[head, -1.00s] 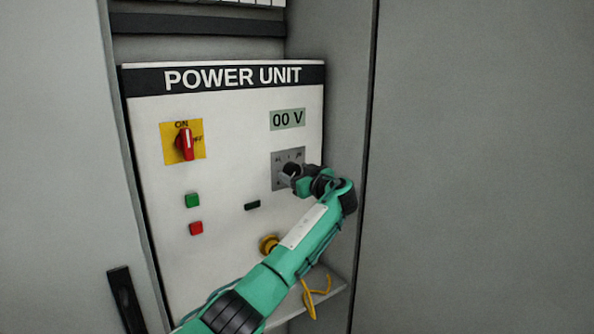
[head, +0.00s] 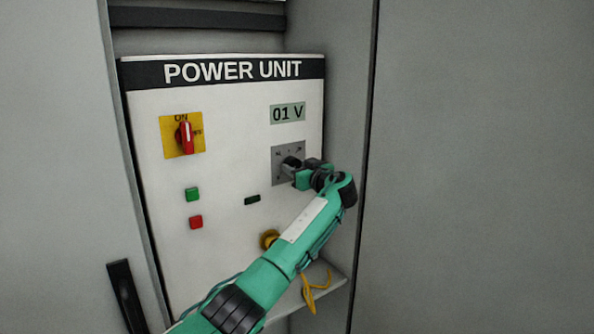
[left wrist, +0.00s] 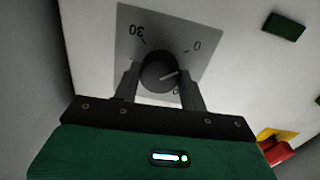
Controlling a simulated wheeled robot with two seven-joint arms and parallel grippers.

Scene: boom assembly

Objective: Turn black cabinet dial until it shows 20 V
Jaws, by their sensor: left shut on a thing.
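The black dial (left wrist: 159,71) sits on a grey scale plate (left wrist: 128,42) with the marks 30 and 0 readable in the left wrist view. Its white pointer line points toward the right, below the 0 mark in that picture. My left gripper (left wrist: 162,85) is shut on the dial, one finger on each side. In the head view the gripper (head: 293,171) covers most of the dial. The display (head: 288,113) above the plate reads 01 V. My right gripper is not in view.
The POWER UNIT panel (head: 232,160) also carries a red switch (head: 186,138) on a yellow plate, a green button (head: 192,194), a red button (head: 196,222) and a yellow knob (head: 269,239). The cabinet side wall (head: 350,110) stands close right of my gripper.

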